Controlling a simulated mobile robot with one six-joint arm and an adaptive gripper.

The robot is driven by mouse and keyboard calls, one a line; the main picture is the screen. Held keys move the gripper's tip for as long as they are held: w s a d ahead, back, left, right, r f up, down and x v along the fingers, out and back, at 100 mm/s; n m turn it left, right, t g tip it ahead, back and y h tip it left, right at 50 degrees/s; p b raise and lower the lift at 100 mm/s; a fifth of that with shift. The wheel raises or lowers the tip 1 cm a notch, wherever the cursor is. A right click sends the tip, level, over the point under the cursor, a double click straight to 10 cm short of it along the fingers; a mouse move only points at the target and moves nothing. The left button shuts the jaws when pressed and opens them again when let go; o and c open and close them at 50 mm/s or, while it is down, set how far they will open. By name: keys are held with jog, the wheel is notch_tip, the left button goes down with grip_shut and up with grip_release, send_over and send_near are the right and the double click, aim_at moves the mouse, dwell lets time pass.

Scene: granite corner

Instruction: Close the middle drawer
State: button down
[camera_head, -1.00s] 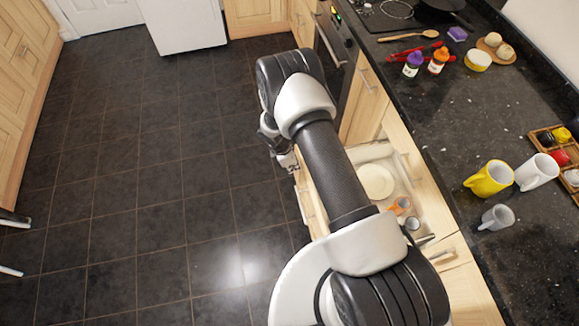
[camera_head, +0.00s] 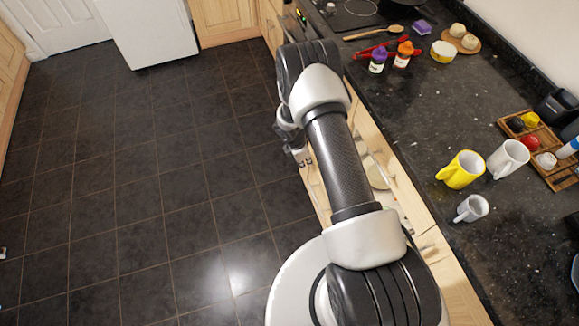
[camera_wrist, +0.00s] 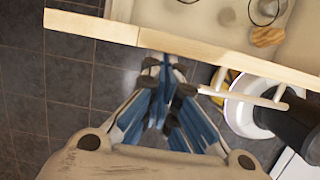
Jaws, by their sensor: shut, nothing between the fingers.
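A light wooden drawer (camera_wrist: 115,31) is partly open in the wrist view, its front panel's top edge running across the picture. Its pale inside holds a few items. A bar handle (camera_wrist: 243,97) is on its front, right of my gripper. My gripper (camera_wrist: 165,66) is shut and empty, its fingertips at the outer face of the drawer front; they look to be touching it. In the head view, my gripper (camera_head: 303,158) is on the floor side of the drawer, and my arm hides much of the drawer. A strip of its inside with a plate (camera_head: 376,173) shows.
The dark counter (camera_head: 420,125) runs along the right, with a yellow mug (camera_head: 461,170), a white mug (camera_head: 508,158), a grey cup (camera_head: 472,208), bottles and a wooden tray (camera_head: 550,170). The tiled floor (camera_head: 150,190) on the left is clear.

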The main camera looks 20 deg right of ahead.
jog(key=d, duration=1.3)
jog(key=shift+b, duration=0.3)
jog(key=shift+a, duration=0.1)
